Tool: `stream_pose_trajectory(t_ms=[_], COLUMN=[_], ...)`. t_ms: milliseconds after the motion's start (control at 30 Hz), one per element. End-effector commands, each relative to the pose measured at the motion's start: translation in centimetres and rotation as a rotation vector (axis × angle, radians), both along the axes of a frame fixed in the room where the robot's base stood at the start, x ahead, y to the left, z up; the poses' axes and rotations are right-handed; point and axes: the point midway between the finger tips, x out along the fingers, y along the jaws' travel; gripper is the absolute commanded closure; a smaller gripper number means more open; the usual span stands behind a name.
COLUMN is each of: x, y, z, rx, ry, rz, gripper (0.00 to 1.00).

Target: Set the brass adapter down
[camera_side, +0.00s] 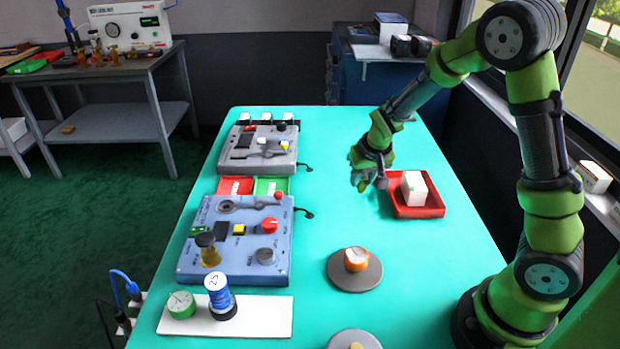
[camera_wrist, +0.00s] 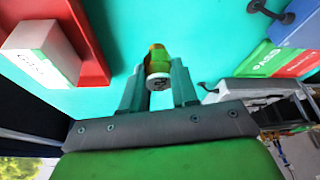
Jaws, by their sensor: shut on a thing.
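The brass adapter (camera_wrist: 157,55) shows in the wrist view as a yellow-brass piece with a grey round end, between the two fingers of my gripper (camera_wrist: 157,84). The fingers are shut on it, and teal table top shows around it. In the side view my gripper (camera_side: 364,183) is above the table, just left of the red tray (camera_side: 422,212). There the adapter is too small or hidden by the fingers to make out. I cannot tell how high it is above the table.
A white box (camera_side: 414,188) stands in the red tray. A grey valve unit (camera_side: 240,158), red and green bins (camera_side: 270,186) and a blue unit (camera_side: 195,268) line the left. A grey disc (camera_side: 342,278) bears an orange piece (camera_side: 356,259). The table middle (camera_side: 330,190) is clear.

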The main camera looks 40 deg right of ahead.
Motion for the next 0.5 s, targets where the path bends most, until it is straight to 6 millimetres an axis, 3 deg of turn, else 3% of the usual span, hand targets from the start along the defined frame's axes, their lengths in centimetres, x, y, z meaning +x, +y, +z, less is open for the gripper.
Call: stream_pose_trajectory(t_ms=[100,300,500], x=[3.2,7.7,9.7], y=[-1.0,-2.1,-2.6], z=[-0.5,-0.8,-1.0], rx=[0.000,-0.001,0.000], ry=[0.001,0.000,0.001], rz=[-0.003,0.000,0.000], gripper=[1.00,1.00,1.00])
